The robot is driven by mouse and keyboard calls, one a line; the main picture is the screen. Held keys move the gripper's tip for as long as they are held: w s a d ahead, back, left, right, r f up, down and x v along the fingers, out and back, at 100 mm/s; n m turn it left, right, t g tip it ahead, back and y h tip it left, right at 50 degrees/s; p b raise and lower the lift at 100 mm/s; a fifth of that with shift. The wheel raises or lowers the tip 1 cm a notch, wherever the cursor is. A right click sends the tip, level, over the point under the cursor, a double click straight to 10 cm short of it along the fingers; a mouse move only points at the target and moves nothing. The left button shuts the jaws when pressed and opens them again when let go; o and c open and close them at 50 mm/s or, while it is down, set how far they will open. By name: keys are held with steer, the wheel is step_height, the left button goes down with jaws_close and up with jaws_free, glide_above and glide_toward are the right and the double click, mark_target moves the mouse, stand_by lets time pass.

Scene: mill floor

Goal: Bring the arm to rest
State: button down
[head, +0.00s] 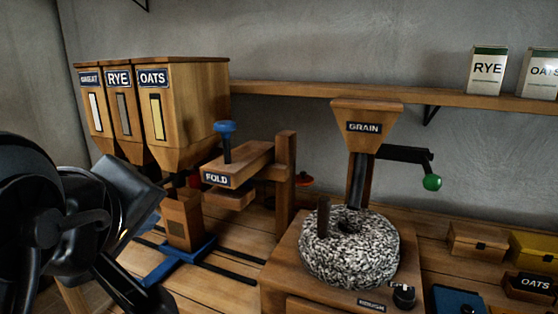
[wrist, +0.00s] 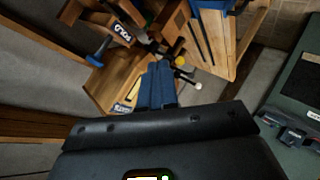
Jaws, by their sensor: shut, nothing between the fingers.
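My arm shows as dark links at the left edge of the head view, in front of the bench. My gripper (wrist: 158,68) shows in the wrist view with its two blue fingers together and nothing between them. In that view the fingers appear over the bench, with the wooden FOLD piece (wrist: 117,33) up and to the left. I cannot make out the fingertips in the head view. My arm hides part of the bench's left end there.
WHEAT, RYE and OATS hoppers (head: 180,105) stand just right of my arm. The FOLD arm (head: 236,165) with its blue knob, the GRAIN mill (head: 366,118) and its stone (head: 350,255) follow. A shelf (head: 300,90) holds tins. A dark green case (wrist: 300,75) lies right in the wrist view.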

steer(key=w+d+f+t+h, duration=0.1)
steer(key=w+d+f+t, duration=0.2)
steer(key=d, duration=0.6)
steer(key=w+d+f+t+h, duration=0.1)
steer(key=w+d+t, duration=0.2)
steer(key=w+d, duration=0.35)
steer(key=s+d+f+y, duration=0.1)
steer(key=s+d+f, duration=0.3)
steer(key=d+f, duration=0.25)
steer(key=s+d+f+y, duration=0.1)
steer(key=s+d+f, duration=0.35)
steer(key=d, duration=0.35)
steer(key=s+d+f+m+g, duration=0.15)
steer(key=s+d+f, duration=0.3)
steer(key=s, duration=0.45)
steer(key=s+d+f+m, duration=0.2)
steer(key=s+d+f, duration=0.25)
steer(key=s, duration=0.45)
steer(key=s+a+r+m+h, duration=0.1)
steer(key=s+m, duration=0.7)
steer(key=s, duration=0.8)
steer(key=shift+s+a+r+g+h, duration=0.15)
steer(key=shift+a+r+g+h, duration=0.15)
steer(key=shift+g, duration=0.15)
